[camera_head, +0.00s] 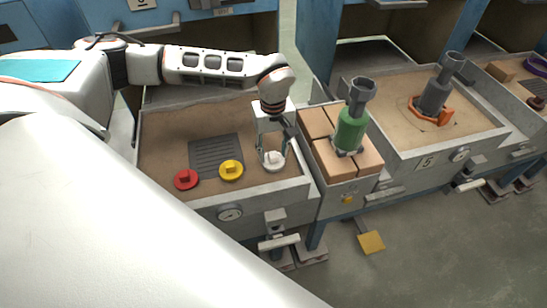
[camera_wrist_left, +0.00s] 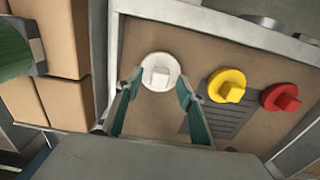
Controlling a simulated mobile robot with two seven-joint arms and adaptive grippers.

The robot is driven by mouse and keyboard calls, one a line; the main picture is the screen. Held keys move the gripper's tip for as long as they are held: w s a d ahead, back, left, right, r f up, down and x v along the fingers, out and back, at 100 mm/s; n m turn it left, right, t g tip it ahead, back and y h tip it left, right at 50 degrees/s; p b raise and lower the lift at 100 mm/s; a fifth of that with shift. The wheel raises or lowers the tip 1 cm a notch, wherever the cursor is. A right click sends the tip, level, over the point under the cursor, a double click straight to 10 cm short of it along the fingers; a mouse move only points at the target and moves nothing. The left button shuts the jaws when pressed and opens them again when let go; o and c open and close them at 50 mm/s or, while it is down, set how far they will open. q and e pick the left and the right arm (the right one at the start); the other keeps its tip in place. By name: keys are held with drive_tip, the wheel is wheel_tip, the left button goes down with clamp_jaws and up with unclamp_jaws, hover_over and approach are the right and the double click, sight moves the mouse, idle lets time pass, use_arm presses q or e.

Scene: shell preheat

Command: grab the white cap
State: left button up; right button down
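The white cap (camera_head: 273,160) is a round disc with a raised square knob. It lies in the sandy tray (camera_head: 165,140) near its right front corner. In the left wrist view the white cap (camera_wrist_left: 160,71) sits between and just beyond the fingertips. My left gripper (camera_head: 273,152) is open above the cap, its fingers on either side; the wrist view shows the gripper (camera_wrist_left: 155,84) empty, with a gap around the cap. I cannot tell whether a fingertip touches it. My right gripper is not in view.
A yellow cap (camera_head: 231,170) and a red cap (camera_head: 186,179) lie left of the white cap, by a dark ribbed plate (camera_head: 216,152). A green cylinder (camera_head: 351,130) stands on brown blocks (camera_head: 333,159) to the right. The tray's raised rim (camera_head: 255,193) is close.

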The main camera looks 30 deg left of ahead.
use_arm(q)
drive_tip(key=shift+f, duration=0.1)
clamp_jaws()
